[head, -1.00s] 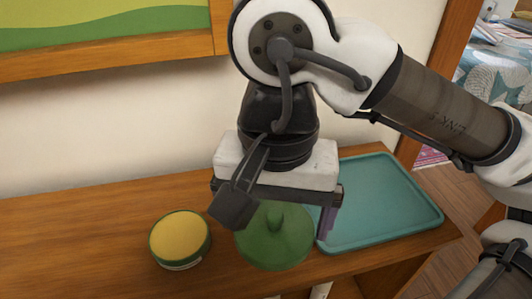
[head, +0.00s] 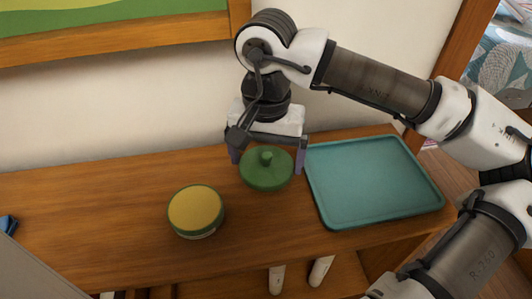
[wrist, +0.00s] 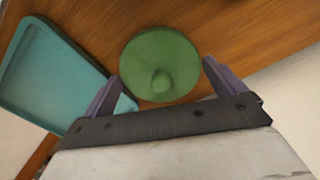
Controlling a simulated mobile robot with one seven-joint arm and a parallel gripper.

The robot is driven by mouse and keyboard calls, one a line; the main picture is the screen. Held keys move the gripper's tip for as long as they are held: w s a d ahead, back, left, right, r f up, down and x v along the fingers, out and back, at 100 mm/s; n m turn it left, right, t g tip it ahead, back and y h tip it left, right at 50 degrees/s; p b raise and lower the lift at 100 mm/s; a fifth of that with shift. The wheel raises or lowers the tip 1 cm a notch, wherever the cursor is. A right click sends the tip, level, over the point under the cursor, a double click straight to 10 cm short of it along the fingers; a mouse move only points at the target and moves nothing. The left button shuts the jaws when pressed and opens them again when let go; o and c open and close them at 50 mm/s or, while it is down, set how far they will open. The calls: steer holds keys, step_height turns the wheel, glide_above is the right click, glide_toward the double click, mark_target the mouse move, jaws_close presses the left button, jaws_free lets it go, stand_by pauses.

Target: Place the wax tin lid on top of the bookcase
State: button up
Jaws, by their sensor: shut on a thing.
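The green wax tin lid (head: 267,172), round with a small knob, is between the fingers of my gripper (head: 268,164). In the wrist view the lid (wrist: 160,62) sits between the two purple-grey fingertips (wrist: 163,72), and the gripper is shut on its sides. The lid is level, at or just above the wooden top of the bookcase (head: 110,220); I cannot tell whether it touches the wood. The tin (head: 196,210), green with a yellow top face, stands apart from the lid, to its front left.
A teal tray (head: 375,180) lies just right of the lid. The wall (head: 100,130) is close behind. Bare wood shows left of the tin. A small blue thing (head: 8,224) is at the left edge. An orange-framed panel (head: 120,42) hangs above.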

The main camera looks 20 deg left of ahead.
mark_target(266, 154)
steer(key=shift+w+f+p, duration=0.1)
steer(key=shift+f+p, duration=0.2)
steer(key=shift+a+f, duration=0.1)
steer(key=shift+f, duration=0.1)
steer(key=shift+f, duration=0.1)
steer(key=shift+f+b, duration=0.15)
steer(key=shift+b, duration=0.2)
steer(key=o, duration=0.6)
steer(key=shift+r+p, duration=0.35)
steer(key=shift+p, duration=0.05)
step_height(266, 154, up, 12)
steer(key=b, duration=0.1)
steer(key=shift+b, duration=0.3)
